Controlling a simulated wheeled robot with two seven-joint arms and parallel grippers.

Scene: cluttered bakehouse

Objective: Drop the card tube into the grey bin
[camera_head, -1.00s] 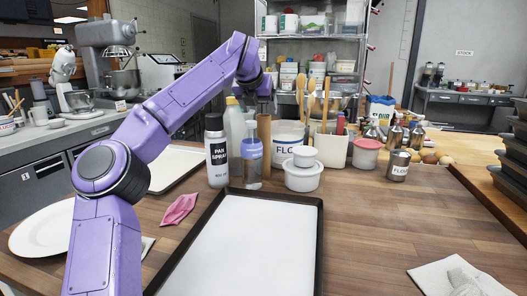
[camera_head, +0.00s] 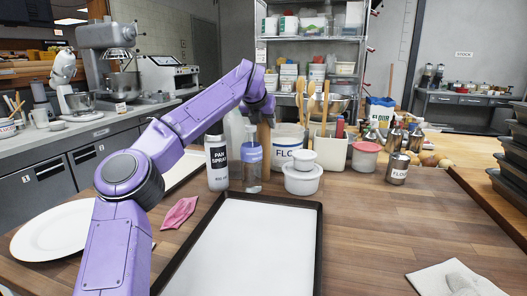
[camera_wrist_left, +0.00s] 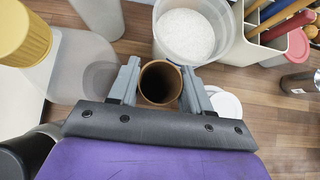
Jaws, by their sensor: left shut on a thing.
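The card tube (camera_head: 265,148) is a brown, upright, hollow cylinder among the containers on the wooden table, between a clear bottle with a blue-purple top and the flour tub. My left gripper (camera_head: 264,117) is at its upper end from above. In the left wrist view the gripper (camera_wrist_left: 160,76) has one finger on each side of the tube (camera_wrist_left: 159,83), shut on it, and I look down into its open top. The tube's lower part is partly hidden in the head view. I cannot make out a grey bin. My right gripper is not in view.
Close around the tube stand the clear bottle (camera_head: 251,165), the pan spray (camera_head: 217,165), the flour tub (camera_head: 286,148) and stacked white tubs (camera_head: 302,181). A lined baking tray (camera_head: 250,245) lies in front. The table right of the tray is mostly clear.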

